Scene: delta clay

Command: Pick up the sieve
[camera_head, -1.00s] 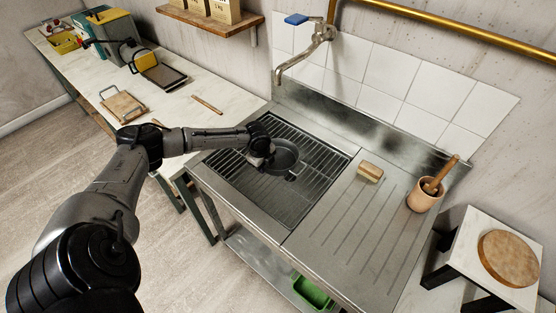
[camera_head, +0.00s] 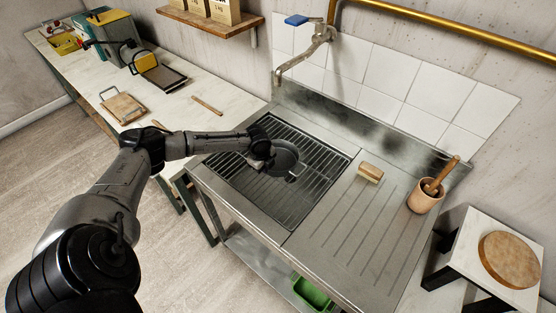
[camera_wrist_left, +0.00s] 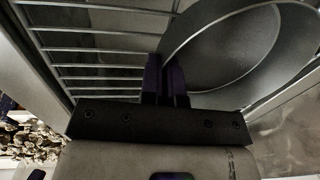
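The sieve (camera_head: 286,158) is a round, dark grey metal pan shape with a small wire loop on its rim. It is over the slatted rack in the sink and looks tilted. In the left wrist view the sieve (camera_wrist_left: 240,50) fills the upper right, its curved wall running down to my fingers. My left gripper (camera_head: 268,160) is at the sieve's left side. In the wrist view my left gripper's fingers (camera_wrist_left: 166,80) are close together with the sieve's rim between them. Whether the sieve's underside touches the rack is hidden. My right gripper is in neither view.
The slatted rack (camera_head: 310,200) covers the sink. A brush-like block (camera_head: 370,173) and a pot with a wooden tool (camera_head: 425,195) stand on the ribbed drainboard (camera_head: 350,225). The tap (camera_head: 310,50) overhangs behind. A stool (camera_head: 470,245) stands at right.

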